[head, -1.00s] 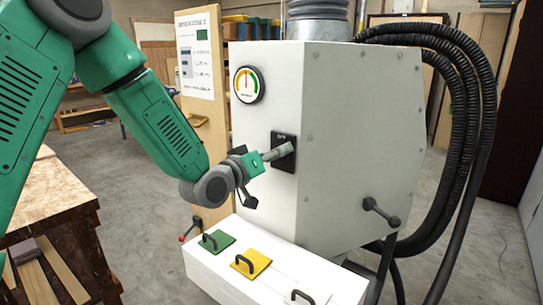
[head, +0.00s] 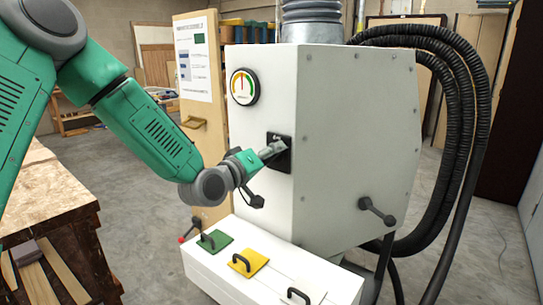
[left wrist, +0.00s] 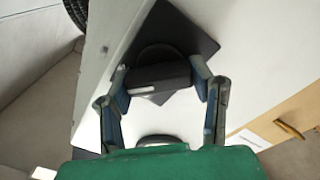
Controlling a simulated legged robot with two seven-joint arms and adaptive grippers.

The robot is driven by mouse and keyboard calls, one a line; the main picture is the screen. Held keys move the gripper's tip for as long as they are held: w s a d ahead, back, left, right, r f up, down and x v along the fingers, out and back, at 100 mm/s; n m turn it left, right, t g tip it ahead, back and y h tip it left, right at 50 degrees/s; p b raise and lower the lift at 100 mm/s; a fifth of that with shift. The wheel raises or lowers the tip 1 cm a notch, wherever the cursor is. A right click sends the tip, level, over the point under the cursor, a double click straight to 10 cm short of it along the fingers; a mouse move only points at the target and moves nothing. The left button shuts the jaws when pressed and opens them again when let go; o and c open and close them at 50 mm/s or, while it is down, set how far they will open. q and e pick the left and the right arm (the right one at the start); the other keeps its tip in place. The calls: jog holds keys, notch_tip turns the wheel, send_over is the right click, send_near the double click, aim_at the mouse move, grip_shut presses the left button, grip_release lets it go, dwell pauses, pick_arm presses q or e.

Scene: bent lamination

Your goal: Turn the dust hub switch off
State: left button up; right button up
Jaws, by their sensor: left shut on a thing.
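The dust hub (head: 330,140) is a large white cabinet in the middle of the head view. Its switch is a dark knob on a black square plate (head: 279,153) on the front face, below a round gauge. In the left wrist view the dark switch knob (left wrist: 158,77) carries a short white mark and sits between the two fingers. My left gripper (head: 270,152) is at the switch, with its fingers (left wrist: 160,88) closed around the knob's ends. In the head view the gripper hides part of the knob. My right gripper is in neither view.
A white box below the hub bears a green plate (head: 214,240) and a yellow plate (head: 248,263) with handles. Black hoses (head: 475,130) hang at the right. A wooden workbench (head: 45,215) stands at the left. A lever (head: 377,211) sticks out from the hub's right side.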

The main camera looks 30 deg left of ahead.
pick_arm(q)
jog(key=n, duration=0.4)
jog(key=shift+a+f+b, duration=0.15)
jog(key=shift+f+b, duration=0.1)
jog(key=shift+b, duration=0.1)
jog(key=n+b, duration=0.1)
jog(key=n, duration=0.3)
jog(key=shift+f+b, duration=0.1)
jog(key=shift+b, duration=0.25)
jog(key=shift+n, duration=0.4)
jog(key=o, duration=1.2)
jog(key=shift+c, duration=0.2)
jog(key=shift+w+a, duration=0.1)
jog(key=shift+a, duration=0.05)
